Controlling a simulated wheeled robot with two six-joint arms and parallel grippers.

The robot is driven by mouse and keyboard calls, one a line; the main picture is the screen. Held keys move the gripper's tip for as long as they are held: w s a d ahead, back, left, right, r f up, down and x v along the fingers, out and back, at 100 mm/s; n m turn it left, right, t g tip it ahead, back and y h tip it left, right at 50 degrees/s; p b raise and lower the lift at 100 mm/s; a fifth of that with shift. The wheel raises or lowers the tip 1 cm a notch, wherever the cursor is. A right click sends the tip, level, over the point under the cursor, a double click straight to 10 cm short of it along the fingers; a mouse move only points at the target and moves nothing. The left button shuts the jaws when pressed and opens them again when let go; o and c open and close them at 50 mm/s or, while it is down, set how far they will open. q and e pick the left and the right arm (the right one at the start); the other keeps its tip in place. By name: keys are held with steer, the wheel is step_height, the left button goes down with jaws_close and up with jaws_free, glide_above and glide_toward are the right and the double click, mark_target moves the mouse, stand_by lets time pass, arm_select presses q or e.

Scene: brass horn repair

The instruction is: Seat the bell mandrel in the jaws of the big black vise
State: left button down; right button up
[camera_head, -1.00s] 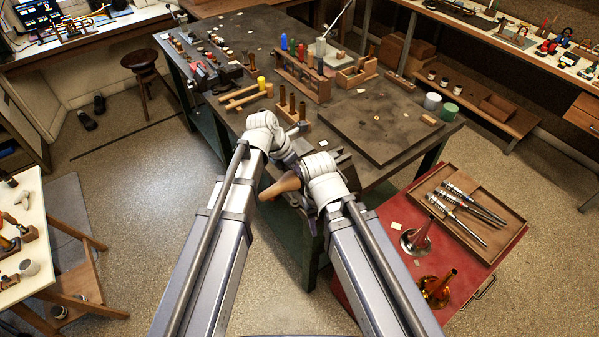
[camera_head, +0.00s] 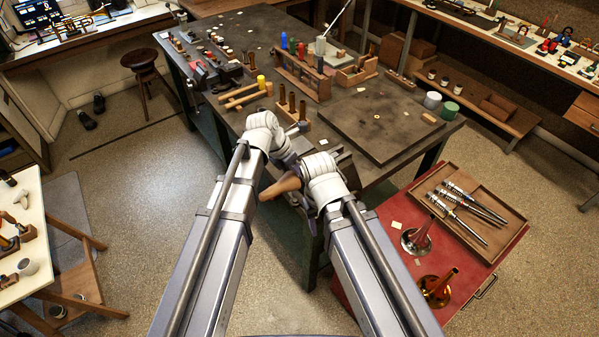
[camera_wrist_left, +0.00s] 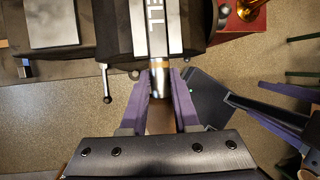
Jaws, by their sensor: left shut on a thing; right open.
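The bell mandrel (camera_wrist_left: 158,82) is a bright steel bar with a brass-coloured band and a brown handle. In the left wrist view, its lettered grey part, reading "ELL", lies between the dark jaws of the big black vise (camera_wrist_left: 110,32). I cannot tell whether the jaws grip it. The purple fingers of my left gripper (camera_wrist_left: 159,100) are shut on the mandrel's handle end. In the head view the brown handle (camera_head: 281,187) sticks out below my wrists, which hide most of the vise. My right gripper (camera_head: 303,200) is open beside the handle, its fingers partly hidden.
The dark workbench (camera_head: 270,40) holds a wooden rack (camera_head: 302,78), several upright wooden pegs and a flat board (camera_head: 380,125). A red cart (camera_head: 385,262) at right carries a tray of steel mandrels and two bells. Open floor lies left of the bench.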

arm_select(q)
steer(key=c, duration=0.6)
jaws_free()
steer(key=p+v, duration=0.7)
steer(key=v, duration=0.1)
steer(key=shift+f, duration=0.1)
stand_by(0.4)
